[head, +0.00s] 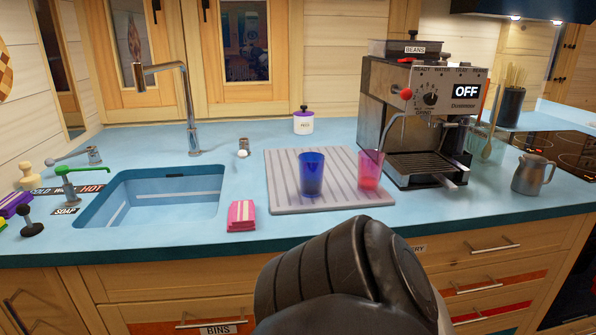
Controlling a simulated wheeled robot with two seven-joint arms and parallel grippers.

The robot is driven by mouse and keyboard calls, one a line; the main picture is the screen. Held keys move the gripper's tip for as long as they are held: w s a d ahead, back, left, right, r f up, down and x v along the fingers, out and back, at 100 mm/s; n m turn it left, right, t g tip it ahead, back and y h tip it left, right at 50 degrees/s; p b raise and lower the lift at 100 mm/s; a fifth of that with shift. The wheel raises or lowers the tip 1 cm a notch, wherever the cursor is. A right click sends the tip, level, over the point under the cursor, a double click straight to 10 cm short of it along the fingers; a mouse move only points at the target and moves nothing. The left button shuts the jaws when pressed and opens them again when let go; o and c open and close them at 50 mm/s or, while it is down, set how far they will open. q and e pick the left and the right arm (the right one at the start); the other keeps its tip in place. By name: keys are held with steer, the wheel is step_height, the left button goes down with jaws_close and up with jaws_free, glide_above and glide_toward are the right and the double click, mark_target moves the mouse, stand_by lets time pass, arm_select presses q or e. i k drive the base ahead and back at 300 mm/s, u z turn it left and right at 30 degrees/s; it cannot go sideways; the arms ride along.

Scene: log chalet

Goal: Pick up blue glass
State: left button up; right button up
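The blue glass (311,174) stands upright on the grey ribbed drying mat (285,195) on the blue counter, right of the sink. A pink glass (369,171) stands to its right on the same mat, apart from it. A dark, rounded part of my own arm rises at the bottom centre, in front of the drawers and below the mat. Neither gripper's fingers show in the head view.
A coffee machine (410,115) stands right behind the pink glass. A metal jug (531,174) is farther right. A pink sponge stack (241,215) lies left of the mat, near the front edge. The sink (150,197) and tap (188,110) are at left. Counter between sink and mat is mostly clear.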

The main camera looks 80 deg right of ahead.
mark_target(311, 165)
steer(key=z, duration=2.85)
